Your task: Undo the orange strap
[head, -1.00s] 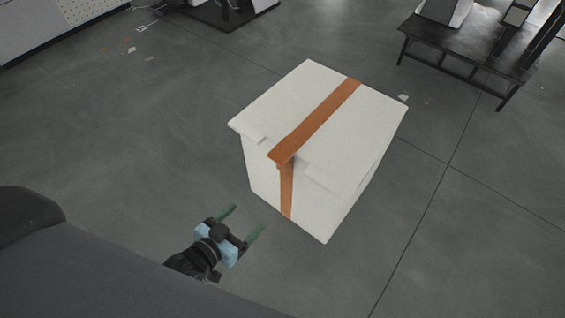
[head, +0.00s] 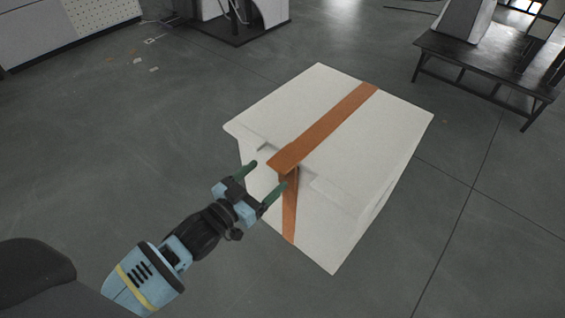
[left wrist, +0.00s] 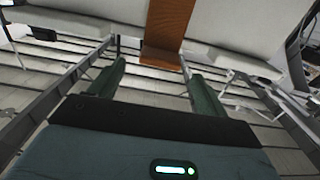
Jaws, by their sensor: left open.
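The orange strap (head: 330,122) runs across the top of a white box (head: 375,140) and down its near side (head: 290,217). At the near top edge a strap end sticks out a little from the box. My left gripper (head: 267,181) is open and empty, its green fingertips close to this near edge, beside the strap's bend. In the left wrist view the strap (left wrist: 165,30) shows at the top middle, ahead of and between the two open fingers (left wrist: 155,85). I cannot tell whether a fingertip touches the box. My right gripper is not in view.
The box stands on a grey floor (head: 120,150) with free room around it. A dark low table (head: 480,65) is at the back right. A dark base with equipment (head: 235,25) and a light cabinet (head: 60,35) are at the back left.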

